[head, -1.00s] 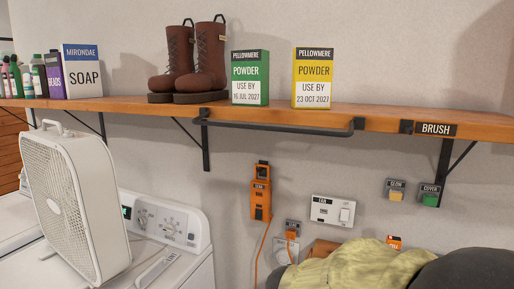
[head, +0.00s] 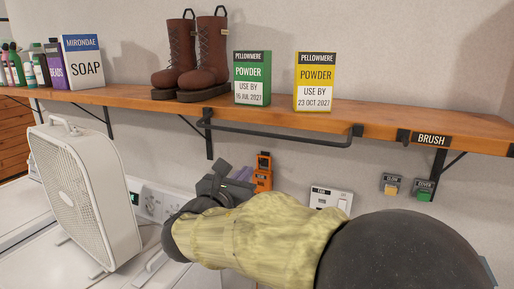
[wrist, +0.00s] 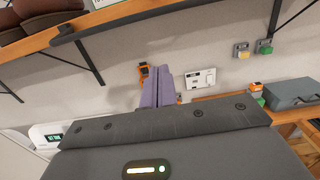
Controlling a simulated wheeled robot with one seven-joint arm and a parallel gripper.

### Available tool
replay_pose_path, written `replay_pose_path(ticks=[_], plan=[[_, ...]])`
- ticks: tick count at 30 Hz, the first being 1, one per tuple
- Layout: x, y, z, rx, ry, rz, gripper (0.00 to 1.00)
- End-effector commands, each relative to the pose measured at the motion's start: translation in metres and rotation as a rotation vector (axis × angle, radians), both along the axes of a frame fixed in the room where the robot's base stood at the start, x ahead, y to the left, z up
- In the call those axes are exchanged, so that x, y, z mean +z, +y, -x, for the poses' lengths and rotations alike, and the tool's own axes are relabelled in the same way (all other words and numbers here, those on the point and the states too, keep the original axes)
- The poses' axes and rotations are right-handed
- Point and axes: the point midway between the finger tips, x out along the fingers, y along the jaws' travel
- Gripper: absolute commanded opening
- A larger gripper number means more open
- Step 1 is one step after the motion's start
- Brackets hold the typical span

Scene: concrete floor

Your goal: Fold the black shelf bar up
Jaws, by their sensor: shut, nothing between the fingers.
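The black shelf bar (head: 285,136) is a thin bar with bent ends, hanging along the front of the wooden shelf (head: 385,128) below its edge. It also shows in the wrist view (wrist: 112,19), at the top. My gripper (head: 240,172) is below the bar in the head view, apart from it, in front of the wall. In the wrist view my gripper's purple-grey fingers (wrist: 155,76) are together with nothing between them. My arm hides part of the wall and the washer.
Brown boots (head: 190,60), a green powder box (head: 252,80) and a yellow powder box (head: 315,82) stand on the shelf above the bar. A white fan (head: 85,195) stands at the left. An orange device (head: 263,172) and switches are on the wall.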

Motion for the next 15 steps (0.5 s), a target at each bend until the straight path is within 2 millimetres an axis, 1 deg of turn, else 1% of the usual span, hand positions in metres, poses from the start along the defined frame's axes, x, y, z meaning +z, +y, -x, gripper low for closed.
replay_pose_path(ticks=[5, 8, 15], plan=[[0.003, -0.005, -0.011, -0.003, 0.000, 0.000, 0.00], [0.003, -0.010, -0.024, -0.004, 0.003, 0.001, 0.00], [0.006, -0.024, -0.064, -0.004, 0.003, 0.001, 0.00]])
